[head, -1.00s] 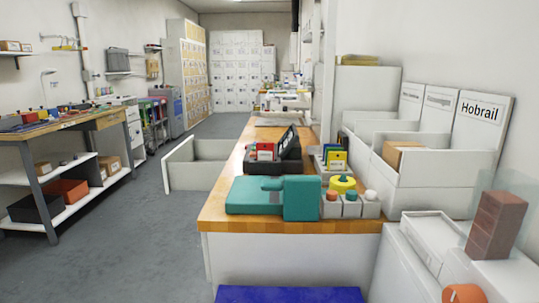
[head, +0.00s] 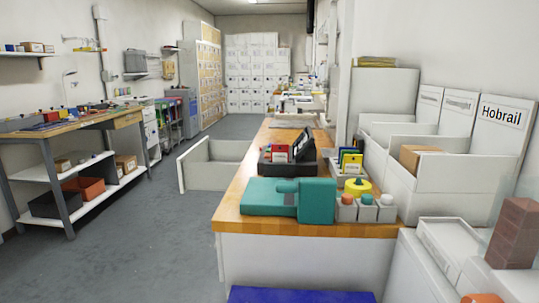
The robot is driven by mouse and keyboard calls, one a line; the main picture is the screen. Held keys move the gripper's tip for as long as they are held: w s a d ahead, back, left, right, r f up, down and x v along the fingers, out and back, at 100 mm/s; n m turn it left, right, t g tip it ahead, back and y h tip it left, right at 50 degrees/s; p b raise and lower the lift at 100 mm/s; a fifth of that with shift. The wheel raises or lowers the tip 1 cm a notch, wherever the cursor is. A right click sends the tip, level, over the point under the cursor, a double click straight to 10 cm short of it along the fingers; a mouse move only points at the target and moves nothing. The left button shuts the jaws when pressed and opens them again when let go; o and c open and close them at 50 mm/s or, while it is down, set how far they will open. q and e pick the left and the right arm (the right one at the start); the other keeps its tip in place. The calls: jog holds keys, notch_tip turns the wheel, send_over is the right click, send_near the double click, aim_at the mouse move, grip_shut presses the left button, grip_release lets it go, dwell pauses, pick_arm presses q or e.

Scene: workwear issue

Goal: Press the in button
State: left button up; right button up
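Three small grey blocks with coloured round tops stand in a row at the near right of the wooden counter (head: 245,205). The left block has an orange top (head: 348,199), the middle one a teal top (head: 367,199) and the right one a white top (head: 387,199). No label is readable on them, so I cannot tell which is the in button. Neither of my grippers is in view.
A teal folded item (head: 272,197) lies left of the blocks, and a yellow round thing (head: 358,187) sits just behind them. A black tray (head: 287,167) stands farther back. White bins (head: 430,170) stand on the right. Grey floor (head: 150,240) is open on the left.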

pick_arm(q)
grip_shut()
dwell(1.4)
